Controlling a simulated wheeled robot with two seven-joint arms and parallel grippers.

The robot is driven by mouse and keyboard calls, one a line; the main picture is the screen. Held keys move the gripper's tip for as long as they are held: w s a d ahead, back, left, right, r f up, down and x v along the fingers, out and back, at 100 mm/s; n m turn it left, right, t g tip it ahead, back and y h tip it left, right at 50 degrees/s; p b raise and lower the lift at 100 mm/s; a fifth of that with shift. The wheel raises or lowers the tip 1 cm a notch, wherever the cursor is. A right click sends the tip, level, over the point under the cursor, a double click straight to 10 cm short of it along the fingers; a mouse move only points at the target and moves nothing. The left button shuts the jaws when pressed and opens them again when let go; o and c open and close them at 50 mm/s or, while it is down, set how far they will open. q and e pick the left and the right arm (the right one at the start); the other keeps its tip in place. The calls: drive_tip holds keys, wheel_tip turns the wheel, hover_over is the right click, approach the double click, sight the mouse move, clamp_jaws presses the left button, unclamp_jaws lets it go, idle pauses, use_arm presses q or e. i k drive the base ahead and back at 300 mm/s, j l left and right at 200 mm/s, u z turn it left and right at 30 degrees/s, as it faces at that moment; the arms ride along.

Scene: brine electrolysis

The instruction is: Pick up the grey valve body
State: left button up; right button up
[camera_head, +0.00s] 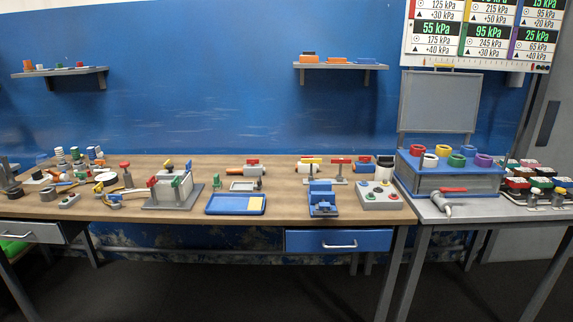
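Neither of my grippers shows in the head view. Several small fittings could be the grey valve body, and the picture is too small to tell which. A grey fitting with a red handle (253,169) sits at the back middle of the wooden bench. A pale grey fitting with a red lever (446,206) lies at the front of the grey right-hand table. A small grey block (68,201) lies near the bench's left front. Nothing is seen holding any of them.
The wooden bench (228,217) carries a blue tray (228,207), a blue vise-like fixture (322,205), a grey button box (380,203) and a grey fixture (168,203). Small parts crowd its left end. A blue rack (445,182) with coloured rings stands on the right table. Bare wood lies around the tray.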

sight(248, 170)
drive_tip(key=i+z, duration=0.1)
drive_tip(key=i, duration=0.4)
drive_tip(key=i+j+z, duration=0.1)
drive_tip(key=i, duration=0.35)
drive_tip(key=i+j+z, duration=0.1)
drive_tip(key=i, duration=0.4)
drive_tip(key=i+j+z, duration=0.15)
drive_tip(key=i, duration=0.3)
